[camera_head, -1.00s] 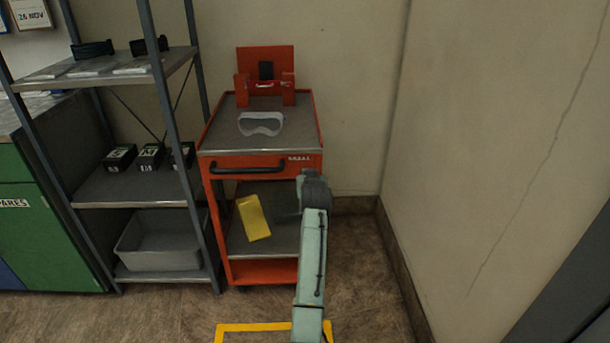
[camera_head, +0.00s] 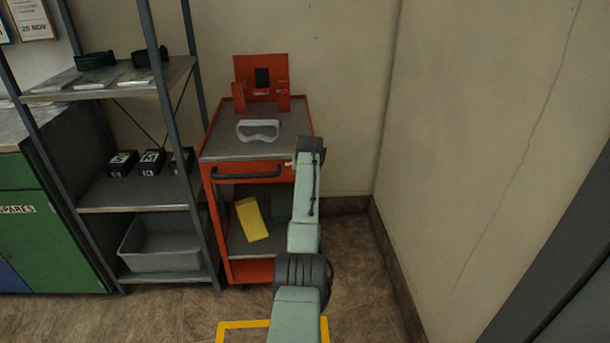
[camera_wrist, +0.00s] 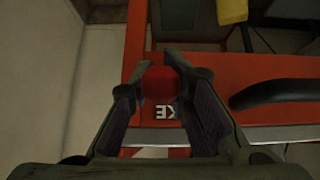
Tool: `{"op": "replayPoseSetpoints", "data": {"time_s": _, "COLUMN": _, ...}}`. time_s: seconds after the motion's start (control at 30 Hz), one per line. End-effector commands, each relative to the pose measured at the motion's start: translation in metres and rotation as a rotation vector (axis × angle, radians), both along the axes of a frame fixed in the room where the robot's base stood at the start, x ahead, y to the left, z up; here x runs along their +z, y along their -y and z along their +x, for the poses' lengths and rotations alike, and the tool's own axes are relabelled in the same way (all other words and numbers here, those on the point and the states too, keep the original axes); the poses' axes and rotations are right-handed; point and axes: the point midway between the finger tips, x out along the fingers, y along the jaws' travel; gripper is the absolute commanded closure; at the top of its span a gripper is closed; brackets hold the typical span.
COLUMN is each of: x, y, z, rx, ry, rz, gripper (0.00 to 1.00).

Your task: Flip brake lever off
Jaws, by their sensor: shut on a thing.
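The brake lever's red knob (camera_wrist: 159,84) shows in the wrist view in front of the cart's red front panel, over a white label of which "KE" is readable. My gripper (camera_wrist: 160,72) has a finger on each side of the knob and is shut on it. The lever's shaft and angle cannot be made out. In the head view my arm reaches the right front of the red cart (camera_head: 238,172) and hides the lever and gripper.
The cart's black handle (camera_head: 247,173) is left of my arm, with a yellow object (camera_head: 251,219) on the shelf below. Goggles (camera_head: 258,130) lie on top. A grey rack (camera_head: 140,208) stands left; a bare wall (camera_head: 465,150) bounds the right.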

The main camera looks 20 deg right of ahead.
Motion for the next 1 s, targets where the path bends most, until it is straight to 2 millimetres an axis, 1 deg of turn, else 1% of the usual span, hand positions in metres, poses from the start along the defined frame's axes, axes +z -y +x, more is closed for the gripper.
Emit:
{"op": "replayPoseSetpoints", "data": {"time_s": 0.03, "x": 0.0031, "y": -0.0010, "z": 0.0011, "rx": 0.002, "ry": 0.001, "rz": 0.001, "gripper": 1.00}}
{"op": "replayPoseSetpoints", "data": {"time_s": 0.37, "x": 0.0035, "y": -0.0011, "z": 0.0013, "rx": 0.002, "ry": 0.000, "rz": 0.001, "gripper": 1.00}}
{"op": "replayPoseSetpoints", "data": {"time_s": 0.4, "x": 0.0036, "y": -0.0011, "z": 0.0013, "rx": 0.002, "ry": 0.000, "rz": 0.001, "gripper": 0.82}}
{"op": "replayPoseSetpoints", "data": {"time_s": 0.63, "x": 0.0024, "y": -0.0007, "z": 0.0008, "rx": 0.001, "ry": -0.001, "rz": 0.000, "gripper": 0.67}}
{"op": "replayPoseSetpoints", "data": {"time_s": 1.0, "x": 0.0029, "y": -0.0004, "z": -0.0006, "rx": 0.000, "ry": -0.001, "rz": 0.000, "gripper": 0.67}}
